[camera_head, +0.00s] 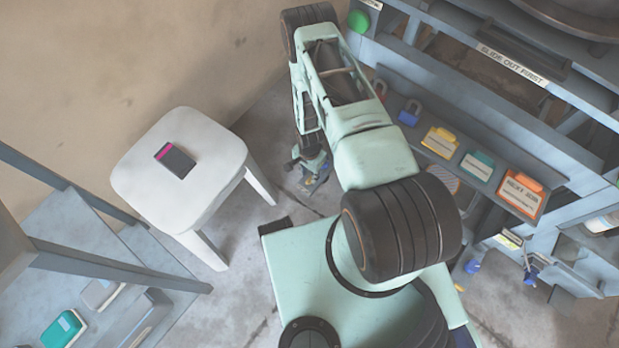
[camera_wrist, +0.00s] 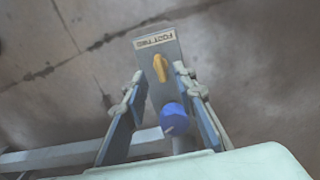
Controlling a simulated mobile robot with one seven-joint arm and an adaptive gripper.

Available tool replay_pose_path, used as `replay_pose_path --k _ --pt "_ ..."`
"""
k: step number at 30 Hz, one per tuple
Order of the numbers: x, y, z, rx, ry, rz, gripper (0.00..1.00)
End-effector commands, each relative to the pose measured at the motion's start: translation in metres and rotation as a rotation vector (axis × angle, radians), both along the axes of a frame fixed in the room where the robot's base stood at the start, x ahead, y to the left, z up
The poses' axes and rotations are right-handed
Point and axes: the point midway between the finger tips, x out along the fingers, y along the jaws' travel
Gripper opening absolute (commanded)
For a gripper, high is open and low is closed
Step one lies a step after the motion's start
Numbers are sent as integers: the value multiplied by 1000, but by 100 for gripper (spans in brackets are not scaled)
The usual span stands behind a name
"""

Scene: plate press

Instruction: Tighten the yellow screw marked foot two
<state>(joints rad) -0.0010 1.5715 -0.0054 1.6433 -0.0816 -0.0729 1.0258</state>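The yellow screw (camera_wrist: 160,68) stands on a grey foot plate (camera_wrist: 172,50) in the wrist view, just below a label (camera_wrist: 156,40) that reads "FOOT TWO". A blue round knob (camera_wrist: 174,117) sits nearer to me on the same line. My gripper (camera_wrist: 158,76) is open, with one finger on each side of the plate and the screw between the tips. I cannot tell whether a finger touches the screw. In the head view my gripper (camera_head: 313,168) is low near the floor, past the end of my arm, and the screw cannot be made out there.
A white stool (camera_head: 205,135) with a dark, pink-edged item (camera_head: 175,159) stands left of my arm. A grey frame (camera_head: 430,75) with padlocks and coloured tags (camera_head: 478,165) is on the right. A grey bar (camera_wrist: 60,157) crosses the wrist view below. Bare floor (camera_head: 265,235) lies between.

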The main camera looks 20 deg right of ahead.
Motion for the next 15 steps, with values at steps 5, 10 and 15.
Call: replay_pose_path --k 5,10,15 --pt "0 0 -25 0 0 1 25" --pt "0 0 -32 -1 -1 1 25" --pt "0 0 -32 -1 -1 1 25"
